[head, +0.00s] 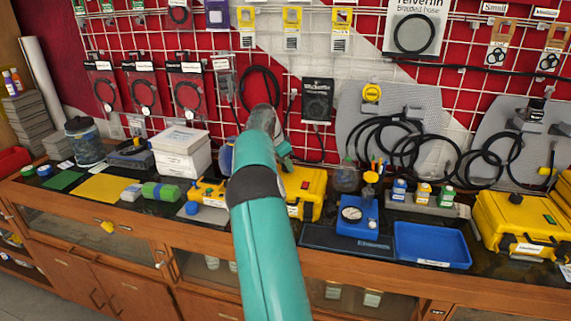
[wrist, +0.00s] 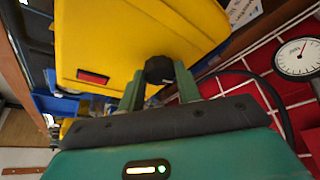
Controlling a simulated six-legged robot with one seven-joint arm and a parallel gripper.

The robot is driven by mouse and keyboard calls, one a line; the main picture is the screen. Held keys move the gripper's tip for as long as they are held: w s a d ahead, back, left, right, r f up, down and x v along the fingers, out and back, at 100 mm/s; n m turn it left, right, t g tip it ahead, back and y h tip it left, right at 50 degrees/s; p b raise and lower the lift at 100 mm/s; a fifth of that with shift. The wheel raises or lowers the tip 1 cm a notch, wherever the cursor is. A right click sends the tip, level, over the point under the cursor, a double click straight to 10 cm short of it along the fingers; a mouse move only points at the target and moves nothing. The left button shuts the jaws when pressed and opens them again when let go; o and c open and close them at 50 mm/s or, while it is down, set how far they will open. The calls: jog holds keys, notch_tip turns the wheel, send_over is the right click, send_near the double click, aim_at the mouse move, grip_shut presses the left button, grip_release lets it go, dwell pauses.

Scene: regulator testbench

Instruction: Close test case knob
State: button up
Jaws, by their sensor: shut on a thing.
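The black test case knob (wrist: 160,70) sticks out from the side of a yellow case (wrist: 125,38) in the wrist view. My gripper (wrist: 161,80) has its two green fingers on either side of the knob, shut on it. In the head view my arm covers the middle of a yellow case (head: 305,187) on the bench. There the knob and my fingertips are hidden behind the arm.
A blue gauge block (head: 357,219) and an empty blue tray (head: 432,246) stand to the right. Another yellow case (head: 525,225) is at the far right. White boxes (head: 181,152) and a green roll (head: 161,192) are left. A dial gauge (wrist: 297,58) shows in the wrist view.

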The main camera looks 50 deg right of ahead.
jog(key=shift+m, duration=0.4)
jog(key=o, duration=1)
jog(key=v, duration=1.3)
jog(key=shift+w+r, duration=0.3)
jog(key=shift+r, duration=0.05)
